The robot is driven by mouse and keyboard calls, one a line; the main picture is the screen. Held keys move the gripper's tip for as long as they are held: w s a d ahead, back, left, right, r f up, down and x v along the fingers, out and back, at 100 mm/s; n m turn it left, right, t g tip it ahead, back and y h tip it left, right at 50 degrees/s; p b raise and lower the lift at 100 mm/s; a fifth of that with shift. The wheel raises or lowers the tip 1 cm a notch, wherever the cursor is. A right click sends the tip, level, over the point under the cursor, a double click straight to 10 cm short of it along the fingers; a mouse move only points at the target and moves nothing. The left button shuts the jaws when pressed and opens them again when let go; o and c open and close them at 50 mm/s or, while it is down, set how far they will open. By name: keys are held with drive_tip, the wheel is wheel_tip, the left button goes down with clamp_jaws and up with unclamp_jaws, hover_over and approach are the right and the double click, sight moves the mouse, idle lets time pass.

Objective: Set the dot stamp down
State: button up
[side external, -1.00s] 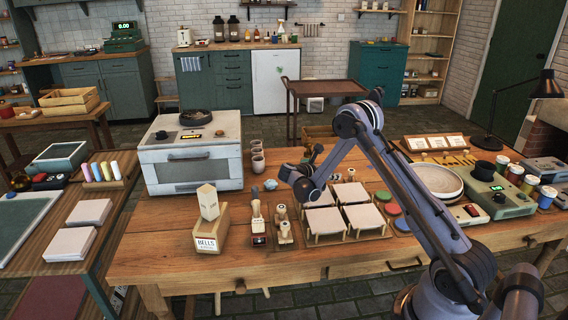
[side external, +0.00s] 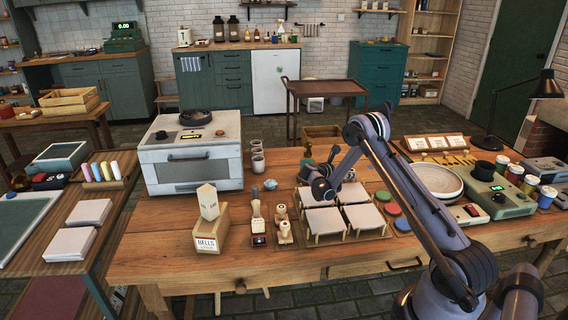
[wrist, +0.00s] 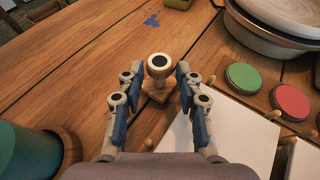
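In the wrist view, a pale stamp (wrist: 159,64) with a round, dark-centred top stands between the fingertips of my gripper (wrist: 160,76). Its wooden base (wrist: 157,94) shows lower between the fingers. The blue-padded fingers are spread, with a narrow gap visible on each side of the round top. In the side view, my arm's end is behind the tiles, and my fingers and this stamp are largely hidden. Two other stamps, one with a dark base (side external: 258,226) and one pale (side external: 283,226), stand at the table front.
Square tiles (side external: 325,221) on wooden stands lie in front of my gripper. Green (wrist: 243,77) and red (wrist: 291,101) pads and a pale bowl (side external: 436,182) lie to the right. The table left of the tiles has bare wood.

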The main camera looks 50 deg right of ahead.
drive_tip(key=shift+x, duration=0.85)
drive_tip(key=shift+a, duration=0.1)
clamp_jaws()
